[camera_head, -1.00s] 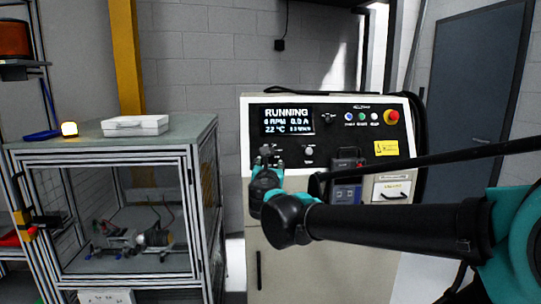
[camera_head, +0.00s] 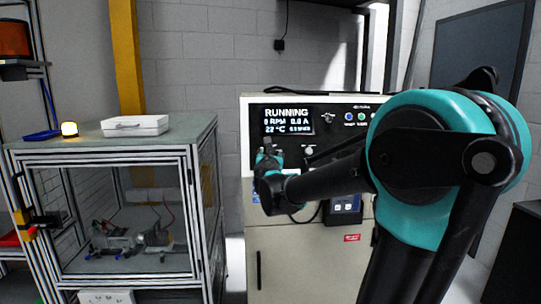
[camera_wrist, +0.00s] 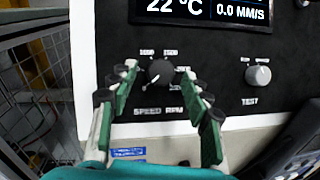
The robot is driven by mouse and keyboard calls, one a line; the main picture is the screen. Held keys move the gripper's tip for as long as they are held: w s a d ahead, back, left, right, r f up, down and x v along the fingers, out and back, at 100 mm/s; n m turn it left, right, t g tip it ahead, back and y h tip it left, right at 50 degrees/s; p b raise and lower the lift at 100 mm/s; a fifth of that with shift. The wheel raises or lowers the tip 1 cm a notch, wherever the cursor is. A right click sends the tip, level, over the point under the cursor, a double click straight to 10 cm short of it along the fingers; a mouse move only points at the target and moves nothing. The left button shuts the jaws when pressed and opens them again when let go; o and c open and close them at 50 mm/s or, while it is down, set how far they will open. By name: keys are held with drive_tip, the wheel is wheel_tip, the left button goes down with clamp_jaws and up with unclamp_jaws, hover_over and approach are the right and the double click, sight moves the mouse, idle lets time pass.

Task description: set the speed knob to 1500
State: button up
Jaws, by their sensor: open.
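The speed knob (camera_wrist: 160,73) is a small black dial on the dark panel, above the "SPEED RPM" label. Its light pointer mark appears to point to the lower left, and printed numbers too small to read surely surround it. In the wrist view my gripper (camera_wrist: 160,82) is open, with one finger left and one right of the knob; I cannot tell whether they touch it. In the head view my gripper (camera_head: 267,152) is at the panel and hides the knob. The display (camera_head: 288,121) reads RUNNING, 0 RPM, 0.0 A and 22 °C.
A grey TEST knob (camera_wrist: 258,76) sits right of the speed knob. A small light knob (camera_head: 308,150) and indicator buttons (camera_head: 349,117) show on the cabinet. A glass-sided enclosure (camera_head: 120,220) with a white case (camera_head: 135,125) on top stands to the left.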

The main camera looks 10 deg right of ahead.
clamp_jaws()
idle(0.3)
drive_tip(key=shift+m, duration=0.3)
